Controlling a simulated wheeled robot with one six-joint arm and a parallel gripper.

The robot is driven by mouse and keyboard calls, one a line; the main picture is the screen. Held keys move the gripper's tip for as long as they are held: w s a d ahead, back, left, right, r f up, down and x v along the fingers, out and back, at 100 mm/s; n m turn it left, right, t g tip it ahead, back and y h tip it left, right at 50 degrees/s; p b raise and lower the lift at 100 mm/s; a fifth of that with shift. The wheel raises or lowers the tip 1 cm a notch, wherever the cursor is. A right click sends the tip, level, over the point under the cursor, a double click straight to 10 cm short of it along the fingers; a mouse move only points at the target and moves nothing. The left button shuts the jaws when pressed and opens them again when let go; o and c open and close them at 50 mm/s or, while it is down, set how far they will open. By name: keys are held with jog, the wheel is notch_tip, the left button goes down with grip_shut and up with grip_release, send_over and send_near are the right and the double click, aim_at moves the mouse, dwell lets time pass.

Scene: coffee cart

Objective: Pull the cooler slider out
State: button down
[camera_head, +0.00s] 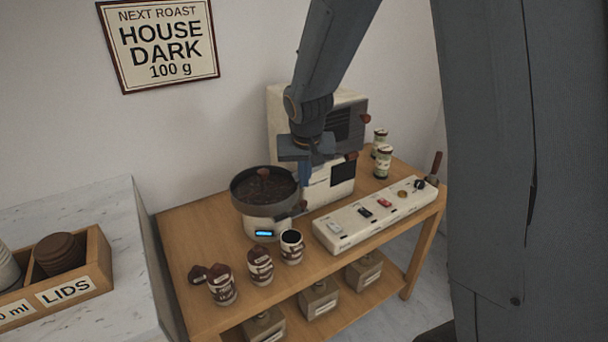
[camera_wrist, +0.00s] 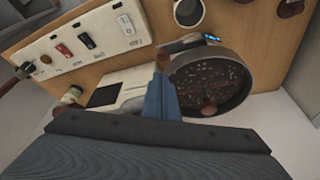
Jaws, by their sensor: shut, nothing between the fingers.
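The cooler (camera_head: 250,224) is a round dark pan of coffee beans on a pale base with a lit blue display. In the wrist view its pan (camera_wrist: 243,88) is on the right. A small brown knob (camera_head: 303,205) at the cooler's right side looks like the slider's handle. My gripper (camera_head: 305,184) is shut and empty, pointing down just above and behind that knob. In the wrist view my gripper's blue fingers (camera_wrist: 160,76) are together beside the pan's rim. I cannot tell whether they touch anything.
The roaster (camera_head: 345,178) stands behind my gripper. A switch panel (camera_head: 348,232) lies to the right of the cooler. Several printed cups, one of them open (camera_head: 292,247), stand in front. Jars (camera_head: 383,162) stand at the back right. A lids crate (camera_head: 95,262) is on the left counter.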

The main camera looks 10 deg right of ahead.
jog(key=x, duration=0.6)
jog(key=shift+f+p, duration=0.3)
jog(key=shift+f, duration=0.05)
